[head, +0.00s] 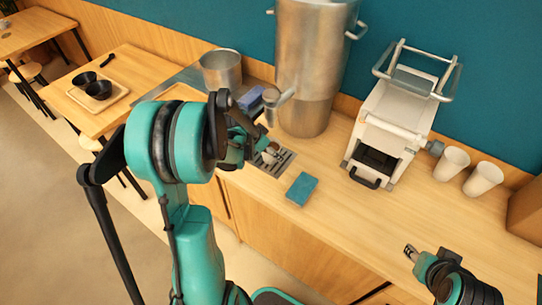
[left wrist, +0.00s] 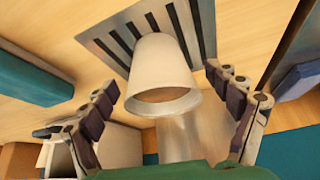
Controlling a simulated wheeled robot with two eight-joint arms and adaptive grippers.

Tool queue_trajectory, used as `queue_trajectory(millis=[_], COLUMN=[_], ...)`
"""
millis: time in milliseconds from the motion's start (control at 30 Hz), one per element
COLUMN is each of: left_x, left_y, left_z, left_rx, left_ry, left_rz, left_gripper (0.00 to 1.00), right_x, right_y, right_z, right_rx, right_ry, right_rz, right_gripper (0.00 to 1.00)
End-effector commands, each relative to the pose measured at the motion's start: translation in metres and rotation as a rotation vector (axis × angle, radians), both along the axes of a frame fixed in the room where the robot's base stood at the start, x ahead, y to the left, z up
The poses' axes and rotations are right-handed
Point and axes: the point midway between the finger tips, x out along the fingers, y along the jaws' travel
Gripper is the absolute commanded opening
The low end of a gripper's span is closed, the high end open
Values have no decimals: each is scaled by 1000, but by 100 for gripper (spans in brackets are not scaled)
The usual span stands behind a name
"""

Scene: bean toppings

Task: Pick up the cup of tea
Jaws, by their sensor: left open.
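A pale cup (left wrist: 162,65) stands on the slotted metal drip tray (left wrist: 204,22) in the left wrist view. Its rim faces the lower part of that picture, and what it holds is hard to make out. My left gripper (left wrist: 172,102) is open, with one finger on each side of the cup and gaps showing between. In the head view my left gripper (head: 258,147) is over the drip tray (head: 272,162), and my arm hides most of the cup. My right gripper (head: 411,252) is over the front right of the counter, its fingers too small to judge.
A tall steel dispenser (head: 305,65) stands behind the tray. A teal box (head: 302,189) lies right of the tray. A white machine (head: 392,125) and two white cups (head: 452,161) (head: 483,179) stand further right. A steel pot (head: 221,70) is at the left. The front counter is clear.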

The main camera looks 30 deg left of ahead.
Motion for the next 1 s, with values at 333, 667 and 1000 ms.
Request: queue_trajectory(millis=[333, 667, 1000], left_x=[6, 5, 5], left_y=[-1, -1, -1], left_z=[-10, -10, -8], left_rx=[1, 1, 1], left_ry=[0, 1, 1], left_rz=[0, 0, 0], left_gripper=[78, 27, 27], right_x=[0, 0, 0], right_y=[0, 0, 0], right_z=[-4, -4, -3], right_rx=[0, 0, 0], right_ry=[0, 0, 0], right_rz=[0, 0, 0], right_gripper=[40, 40, 40])
